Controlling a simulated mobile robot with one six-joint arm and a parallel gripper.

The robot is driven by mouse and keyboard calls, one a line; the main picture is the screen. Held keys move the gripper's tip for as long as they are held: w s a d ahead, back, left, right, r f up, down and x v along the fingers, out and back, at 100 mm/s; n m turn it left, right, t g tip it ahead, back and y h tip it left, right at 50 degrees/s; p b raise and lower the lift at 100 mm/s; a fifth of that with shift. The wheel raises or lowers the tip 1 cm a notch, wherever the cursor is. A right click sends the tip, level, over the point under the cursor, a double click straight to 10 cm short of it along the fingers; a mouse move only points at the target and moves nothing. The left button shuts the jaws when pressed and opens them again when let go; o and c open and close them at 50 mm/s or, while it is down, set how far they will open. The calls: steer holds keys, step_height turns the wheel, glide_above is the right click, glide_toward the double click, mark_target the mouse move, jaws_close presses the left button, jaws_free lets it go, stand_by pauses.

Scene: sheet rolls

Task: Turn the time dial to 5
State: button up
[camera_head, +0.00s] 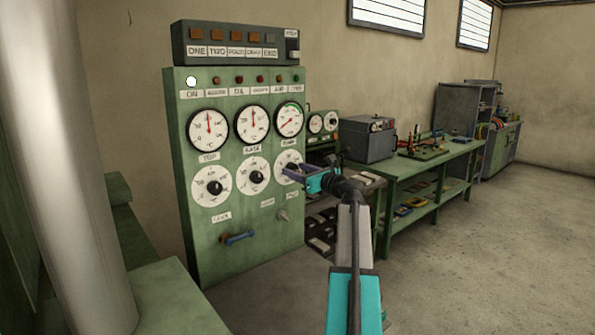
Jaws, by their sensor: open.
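The green control cabinet (240,232) stands left of centre with a row of three white dials below three round gauges. The left dial (199,190) and the middle dial (243,181) have black knobs and are in full view. The right dial (286,160) is partly hidden behind my gripper (287,172). The labels are too small to tell surely which dial is the time dial, and the right dial's setting cannot be read. My gripper is open, with its fingers in front of the right dial. Whether it touches that knob cannot be told.
A green workbench (425,165) with a grey box (366,141) is to the right. A pale column (65,150) blocks the left. Floor at right is clear.

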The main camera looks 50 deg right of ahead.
steer(key=c, duration=0.9)
steer(key=shift+a, duration=0.1)
steer(key=shift+c, duration=0.7)
